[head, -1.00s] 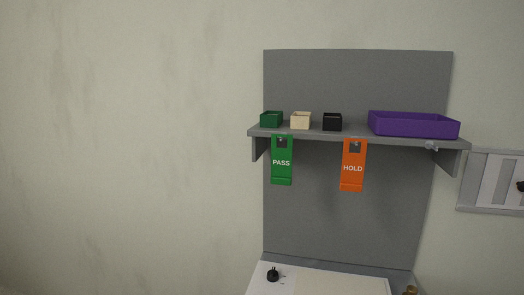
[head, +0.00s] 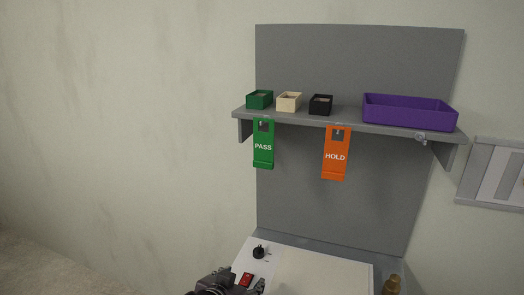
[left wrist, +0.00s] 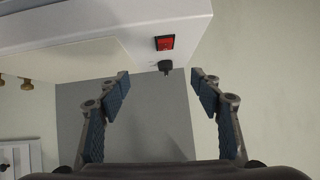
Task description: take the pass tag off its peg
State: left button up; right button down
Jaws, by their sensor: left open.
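The green pass tag (head: 263,146) hangs from a peg at the front edge of the grey shelf (head: 385,126), near its left end. The orange hold tag (head: 336,156) hangs to its right. My left gripper is partly in the head view at the bottom edge, well below the pass tag. In the left wrist view my left gripper (left wrist: 160,82) is open, with nothing between its fingers. The pass tag is not in the left wrist view. My right gripper is not in view.
Green (head: 260,99), cream (head: 289,102) and black (head: 321,104) small boxes and a purple tray (head: 408,111) stand on the shelf. Room left of the tag is clear.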

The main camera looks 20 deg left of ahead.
pick_arm(q)
jog(key=w+r+t, duration=0.2)
jog(key=r, duration=0.5)
jog(key=w+r+t, duration=0.1)
jog(key=w+r, duration=0.2)
jog(key=r, duration=0.3)
jog(key=t+p, duration=0.2)
jog(key=t, duration=0.2)
send_near(263, 145)
jog(key=w, duration=0.2)
jog(key=shift+n+h, duration=0.3)
jog(key=shift+h, duration=0.1)
jog(key=w+p, duration=0.2)
jog(key=w, duration=0.3)
jog(key=shift+w+a+r+p, duration=0.1)
jog(key=shift+w+p, duration=0.25)
jog(key=shift+p, duration=0.05)
jog(key=shift+w+f, duration=0.25)
jog(key=shift+w, duration=0.3)
jog(key=shift+s, duration=0.1)
jog(key=c, duration=0.9)
jog(key=shift+c, duration=0.7)
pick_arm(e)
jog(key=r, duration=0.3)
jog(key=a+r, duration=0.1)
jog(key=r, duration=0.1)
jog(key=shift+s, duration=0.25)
